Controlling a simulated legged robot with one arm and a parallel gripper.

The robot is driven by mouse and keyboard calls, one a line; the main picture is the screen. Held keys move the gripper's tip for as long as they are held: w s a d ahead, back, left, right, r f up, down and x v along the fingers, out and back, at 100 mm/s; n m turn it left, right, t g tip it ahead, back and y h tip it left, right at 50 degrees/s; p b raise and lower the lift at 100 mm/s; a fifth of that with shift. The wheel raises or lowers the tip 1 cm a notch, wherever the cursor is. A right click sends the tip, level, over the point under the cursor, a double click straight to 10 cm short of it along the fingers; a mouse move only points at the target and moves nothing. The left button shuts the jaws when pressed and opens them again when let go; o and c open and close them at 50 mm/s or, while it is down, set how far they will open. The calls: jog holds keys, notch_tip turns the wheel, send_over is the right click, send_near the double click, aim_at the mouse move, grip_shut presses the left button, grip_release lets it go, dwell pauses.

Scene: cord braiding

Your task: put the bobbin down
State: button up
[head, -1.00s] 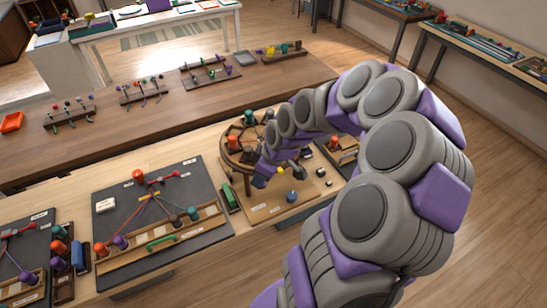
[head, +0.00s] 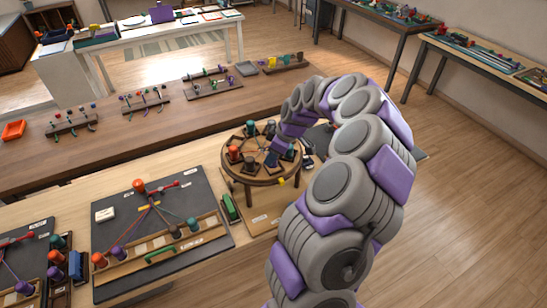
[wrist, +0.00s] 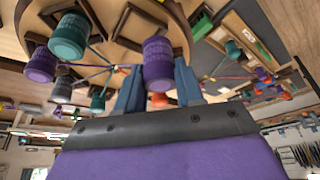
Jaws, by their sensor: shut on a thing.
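A purple bobbin (wrist: 158,60) sits between the two blue-grey fingers of my gripper (wrist: 158,72) in the wrist view, and the fingers are shut on it. In the head view my gripper (head: 273,158) is over the round wooden braiding stand (head: 262,180), where the held bobbin cannot be made out. Other bobbins sit around the stand: an orange one (head: 233,153), a teal one (wrist: 69,36), another purple one (wrist: 41,64) and a grey one (wrist: 62,89). Whether the held bobbin touches the stand cannot be told.
A dark board with cords and bobbins (head: 165,205) lies left of the stand. A green block (head: 230,208) is between them. A long brown table (head: 150,140) with small bobbin racks runs behind.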

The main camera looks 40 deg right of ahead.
jog(key=shift+w+d+f, duration=0.15)
jog(key=shift+w+d, duration=0.75)
jog(key=shift+d, duration=0.05)
jog(key=shift+f+b, duration=0.4)
jog(key=shift+f, duration=1.35)
jog(key=shift+f, duration=0.1)
jog(key=shift+f, duration=0.1)
jog(key=o, duration=1)
jog(key=shift+o, duration=0.2)
